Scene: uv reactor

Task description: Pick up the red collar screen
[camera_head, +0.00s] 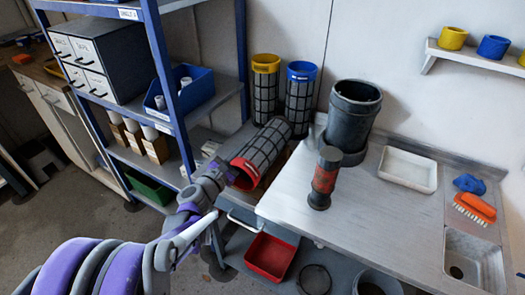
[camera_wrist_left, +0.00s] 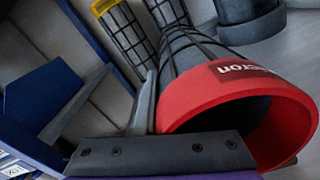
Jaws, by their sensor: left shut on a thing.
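The red collar screen (camera_head: 268,143) is a dark mesh cylinder with a red collar at its near end. In the head view it lies tilted, its collar toward me and its far end up by the other screens. My left gripper (camera_head: 228,172) is at the collar, shut on the screen. In the left wrist view the red collar (camera_wrist_left: 235,88) fills the right side, its open mouth facing the camera, with white lettering on the rim. The exact finger contact is partly hidden. My right gripper is not in view.
Yellow-collared (camera_head: 265,88) and blue-collared (camera_head: 299,92) screens stand close behind. A dark cylindrical vessel (camera_head: 352,125) and a red-banded black cylinder (camera_head: 324,180) stand on the bench (camera_head: 385,222) to the right. The blue shelf rack (camera_head: 165,70) is close left. A red bin (camera_head: 270,256) sits below.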

